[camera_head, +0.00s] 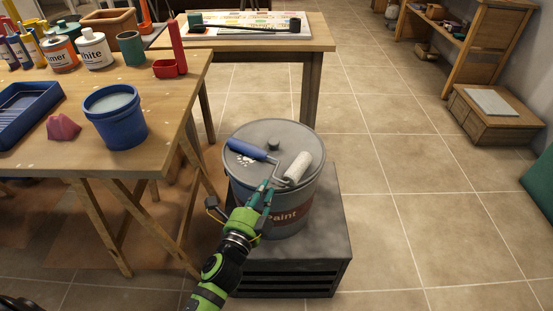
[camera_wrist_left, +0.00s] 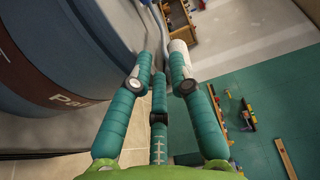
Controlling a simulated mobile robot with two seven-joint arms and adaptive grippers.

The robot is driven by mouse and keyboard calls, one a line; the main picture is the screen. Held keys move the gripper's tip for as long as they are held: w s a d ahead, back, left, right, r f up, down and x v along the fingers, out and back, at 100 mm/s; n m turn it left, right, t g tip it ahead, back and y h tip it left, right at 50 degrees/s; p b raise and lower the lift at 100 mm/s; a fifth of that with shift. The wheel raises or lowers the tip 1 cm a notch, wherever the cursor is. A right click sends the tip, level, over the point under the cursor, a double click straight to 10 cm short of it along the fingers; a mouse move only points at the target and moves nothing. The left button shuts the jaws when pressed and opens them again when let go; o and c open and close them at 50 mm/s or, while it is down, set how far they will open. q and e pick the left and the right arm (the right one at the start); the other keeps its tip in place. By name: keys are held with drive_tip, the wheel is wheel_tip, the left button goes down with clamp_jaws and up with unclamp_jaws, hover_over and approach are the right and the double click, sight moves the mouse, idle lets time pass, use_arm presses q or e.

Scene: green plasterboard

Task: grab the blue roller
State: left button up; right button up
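The roller has a blue handle (camera_head: 247,149), a bent metal rod and a white sleeve (camera_head: 298,168). It lies across the lid of a grey paint bucket (camera_head: 240,192) in the head view. My left gripper (camera_head: 266,188) is at the front edge of the lid, just below the rod, with its teal fingers pointing up toward the roller. In the left wrist view, its fingers (camera_wrist_left: 162,60) are apart with a gap between the tips. The metal rod and a white end, likely the sleeve, show just beyond them. Whether a finger touches the roller is unclear. My right gripper is not in view.
The bucket stands on a dark grey crate (camera_head: 330,240). A wooden table (camera_head: 170,85) at left holds a blue tub (camera_head: 115,125), a blue tray (camera_head: 22,110), and several bottles and cups. A second table (camera_head: 318,42) stands behind.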

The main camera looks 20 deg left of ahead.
sight(272, 179)
use_arm(q)
drive_tip(key=w, duration=0.5)
drive_tip(key=shift+d, duration=0.4)
clamp_jaws()
drive_tip(key=shift+r, duration=0.1)
